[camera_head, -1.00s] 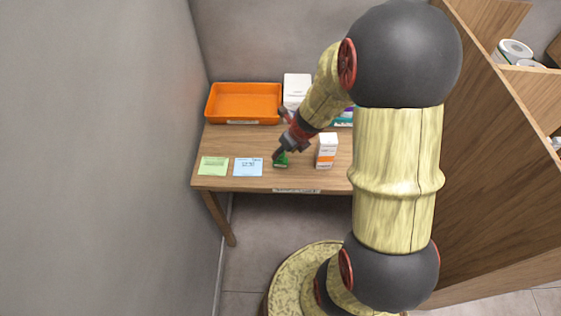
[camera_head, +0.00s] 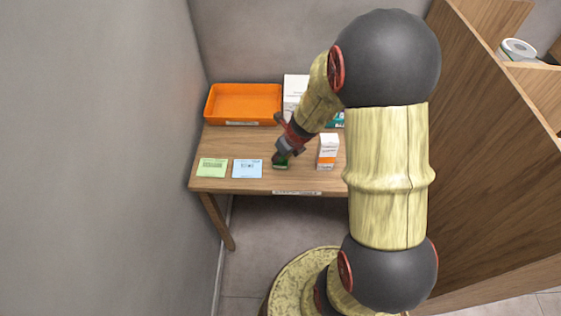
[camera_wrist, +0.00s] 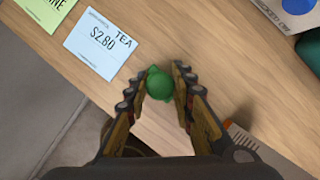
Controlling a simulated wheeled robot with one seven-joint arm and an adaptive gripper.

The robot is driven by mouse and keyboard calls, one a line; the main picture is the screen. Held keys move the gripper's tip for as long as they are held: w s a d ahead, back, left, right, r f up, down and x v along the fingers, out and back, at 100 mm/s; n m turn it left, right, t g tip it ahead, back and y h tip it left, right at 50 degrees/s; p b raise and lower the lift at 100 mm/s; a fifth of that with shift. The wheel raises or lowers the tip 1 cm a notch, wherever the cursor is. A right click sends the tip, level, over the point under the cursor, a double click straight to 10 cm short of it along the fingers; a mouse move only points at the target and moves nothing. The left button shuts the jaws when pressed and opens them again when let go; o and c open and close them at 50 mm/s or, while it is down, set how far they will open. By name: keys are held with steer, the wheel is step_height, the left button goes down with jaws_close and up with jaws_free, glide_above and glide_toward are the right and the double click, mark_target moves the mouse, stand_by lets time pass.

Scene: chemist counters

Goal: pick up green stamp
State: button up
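The green stamp (camera_head: 281,166) stands on the wooden table near its front edge, partly hidden by my gripper (camera_head: 279,158) in the head view. In the wrist view its round green knob (camera_wrist: 159,84) lies between the two fingers of my gripper (camera_wrist: 164,70). The fingers are parted, one on each side of the knob. A narrow gap shows on the right side; contact on the left side is hard to tell. The stamp's base is hidden below the knob.
A white and orange box (camera_head: 328,152) stands close to the right of the stamp. A blue card (camera_head: 247,169) and a green card (camera_head: 212,168) lie to the left. An orange tray (camera_head: 207,104) and a white box (camera_head: 295,90) are at the back.

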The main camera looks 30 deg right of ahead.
jaws_close()
steer(key=shift+r+p, duration=0.65)
steer(key=shift+r, duration=0.15)
step_height(320, 180, up, 2)
steer(key=shift+s+r+p, duration=0.15)
steer(key=shift+r+p, duration=0.1)
steer(key=shift+p, duration=0.65)
steer(key=s+r+p, duration=0.5)
steer(key=s+r, duration=0.4)
steer(key=s, duration=0.4)
steer(key=shift+s+a, duration=0.35)
steer(key=shift+a, duration=0.1)
